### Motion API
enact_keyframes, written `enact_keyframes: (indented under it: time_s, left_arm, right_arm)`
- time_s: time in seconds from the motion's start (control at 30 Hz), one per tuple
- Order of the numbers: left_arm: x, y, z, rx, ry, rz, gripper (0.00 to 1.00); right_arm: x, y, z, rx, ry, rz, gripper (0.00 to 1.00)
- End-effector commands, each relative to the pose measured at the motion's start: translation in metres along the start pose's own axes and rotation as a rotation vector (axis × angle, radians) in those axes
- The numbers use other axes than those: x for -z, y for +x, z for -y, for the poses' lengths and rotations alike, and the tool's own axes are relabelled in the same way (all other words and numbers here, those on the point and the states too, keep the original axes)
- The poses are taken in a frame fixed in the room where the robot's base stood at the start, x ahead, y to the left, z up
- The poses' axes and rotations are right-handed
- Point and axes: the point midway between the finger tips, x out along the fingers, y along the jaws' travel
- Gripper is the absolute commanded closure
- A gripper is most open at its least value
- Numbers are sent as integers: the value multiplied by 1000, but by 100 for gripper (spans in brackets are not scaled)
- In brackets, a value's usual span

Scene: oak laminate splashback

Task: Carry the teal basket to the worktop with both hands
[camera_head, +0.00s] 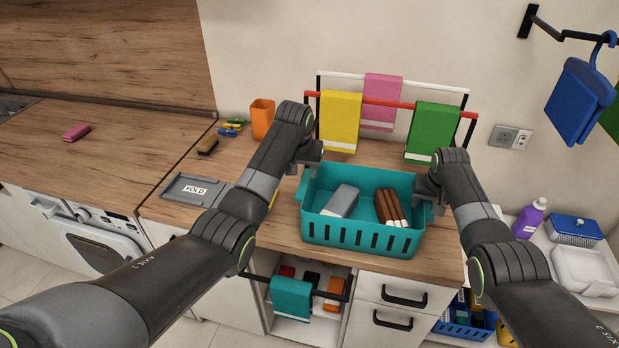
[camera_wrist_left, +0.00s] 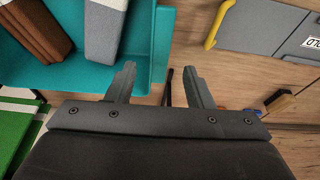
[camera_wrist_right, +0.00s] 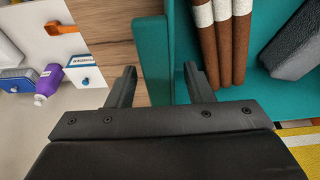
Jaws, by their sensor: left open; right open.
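The teal basket (camera_head: 330,232) stands upright on the wooden worktop (camera_head: 285,245). It holds a grey block (camera_head: 341,201) and brown rolls with white bands (camera_head: 388,207). My left gripper (camera_wrist_left: 165,85) is open at the basket's left end; the basket's wall (camera_wrist_left: 160,45) lies at the left of its fingers in the left wrist view. My right gripper (camera_wrist_right: 160,85) is open at the right end; the teal handle (camera_wrist_right: 155,60) shows between its fingers in the right wrist view. In the head view the arms partly hide both fingertips.
A rack with yellow (camera_head: 340,120), pink (camera_head: 380,102) and green (camera_head: 432,132) towels stands behind the basket. A grey folding board (camera_head: 194,189), a brush (camera_head: 208,144) and an orange cup (camera_head: 262,118) are left. A purple bottle (camera_head: 529,218) stands right.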

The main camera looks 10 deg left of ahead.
Motion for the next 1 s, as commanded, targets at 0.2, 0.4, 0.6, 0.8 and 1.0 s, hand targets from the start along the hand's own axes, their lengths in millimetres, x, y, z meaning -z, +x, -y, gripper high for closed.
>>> enact_keyframes:
  time_s: [0.2,0.4,0.6,0.8,1.0]
  left_arm:
    - [1,-30,0,0,-1,-3,53]
    - [0,-40,0,0,-1,-1,53]
    - [0,-40,0,0,-1,-1,53]
    - [0,-40,0,0,-1,-1,53]
    - [0,-40,0,0,0,-1,53]
  right_arm:
    - [0,0,0,0,0,0,53]
    - [0,-1,0,0,0,0,53]
    - [1,-11,0,1,0,-2,53]
    - [0,-30,0,0,0,-2,53]
    - [1,-58,0,0,0,-3,53]
